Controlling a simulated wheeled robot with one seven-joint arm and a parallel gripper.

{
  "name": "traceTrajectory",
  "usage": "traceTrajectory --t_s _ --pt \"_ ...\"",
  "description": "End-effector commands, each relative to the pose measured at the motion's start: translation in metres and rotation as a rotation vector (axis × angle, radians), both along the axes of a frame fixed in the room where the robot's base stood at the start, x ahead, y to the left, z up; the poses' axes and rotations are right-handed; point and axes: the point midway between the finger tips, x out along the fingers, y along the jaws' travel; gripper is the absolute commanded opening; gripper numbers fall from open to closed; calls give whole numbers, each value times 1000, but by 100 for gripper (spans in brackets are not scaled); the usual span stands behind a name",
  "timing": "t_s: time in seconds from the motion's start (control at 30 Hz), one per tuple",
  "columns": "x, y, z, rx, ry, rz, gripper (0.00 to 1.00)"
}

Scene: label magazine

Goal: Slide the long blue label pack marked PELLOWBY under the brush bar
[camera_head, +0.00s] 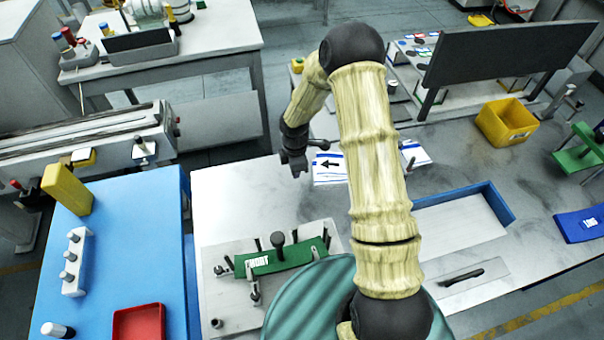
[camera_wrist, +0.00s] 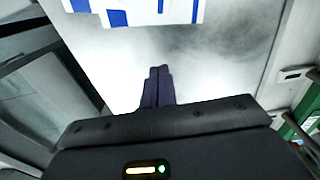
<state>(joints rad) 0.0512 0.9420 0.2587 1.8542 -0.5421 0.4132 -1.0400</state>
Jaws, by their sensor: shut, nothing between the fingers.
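A blue pack (camera_head: 580,224) with a small white label lies on the grey table at the far right in the head view; its lettering is too small to read. A long dark bar (camera_head: 508,55) on posts spans the back right; I cannot tell whether it is the brush bar. My gripper (camera_head: 296,168) points down over the pale table, left of a white card with blue stripes and a black arrow (camera_head: 330,163). In the wrist view, the fingers (camera_wrist: 159,70) are shut and empty, with the striped white card (camera_wrist: 150,10) ahead of them.
A plate with a clamped green piece (camera_head: 292,257) stands front centre. A blue-walled recess (camera_head: 460,218) and a yellow bin (camera_head: 507,122) are to the right. A blue bench (camera_head: 120,240) with a red tray (camera_head: 139,322) is at left.

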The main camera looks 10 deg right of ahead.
Motion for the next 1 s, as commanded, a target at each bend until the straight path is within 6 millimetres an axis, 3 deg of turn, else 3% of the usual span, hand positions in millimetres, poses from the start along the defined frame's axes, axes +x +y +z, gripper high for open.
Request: traceTrajectory --t_s 0.43,0.6,1.0 --pt "0 1 72 0 -1 2 0" --pt "-1 1 80 0 3 3 0" --pt "-1 0 80 0 3 2 0"
